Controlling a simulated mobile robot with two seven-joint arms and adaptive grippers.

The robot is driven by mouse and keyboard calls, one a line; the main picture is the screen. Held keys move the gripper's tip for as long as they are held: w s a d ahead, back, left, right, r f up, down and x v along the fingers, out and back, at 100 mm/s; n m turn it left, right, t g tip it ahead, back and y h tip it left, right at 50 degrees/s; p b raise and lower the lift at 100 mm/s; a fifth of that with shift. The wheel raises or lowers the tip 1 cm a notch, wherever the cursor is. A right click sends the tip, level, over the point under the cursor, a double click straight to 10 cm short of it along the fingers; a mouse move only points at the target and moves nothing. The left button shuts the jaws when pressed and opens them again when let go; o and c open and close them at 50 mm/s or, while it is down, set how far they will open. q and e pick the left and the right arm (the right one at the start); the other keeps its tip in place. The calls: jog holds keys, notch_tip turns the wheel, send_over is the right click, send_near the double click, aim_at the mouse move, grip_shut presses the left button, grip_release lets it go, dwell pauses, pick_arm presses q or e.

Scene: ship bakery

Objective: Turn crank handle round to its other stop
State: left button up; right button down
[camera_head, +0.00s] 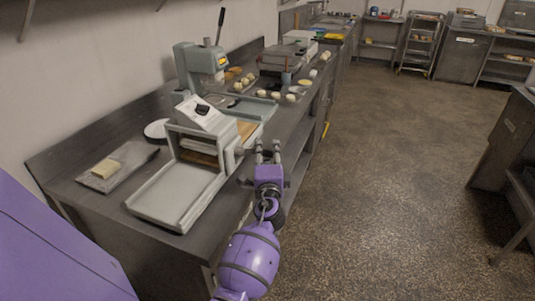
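A grey dough sheeter (201,148) with a long tray stands on the near end of the steel counter. A short grey crank part (239,152) shows on its right side, by the counter's front edge. I see nothing between the fingers. The crank's handle is small and partly hidden by the gripper, so I cannot tell its exact angle or whether a finger touches it. My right gripper is out of view.
A board with a pale block (105,168) lies left of the sheeter. A grey mixer-like machine (199,66) and several dough balls (276,95) are behind it on the counter. The floor (380,170) to the right is clear.

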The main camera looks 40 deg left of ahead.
pick_arm(q)
jog(key=shift+a, duration=0.1)
grip_shut()
jog(key=shift+f, duration=0.1)
dwell(0.3)
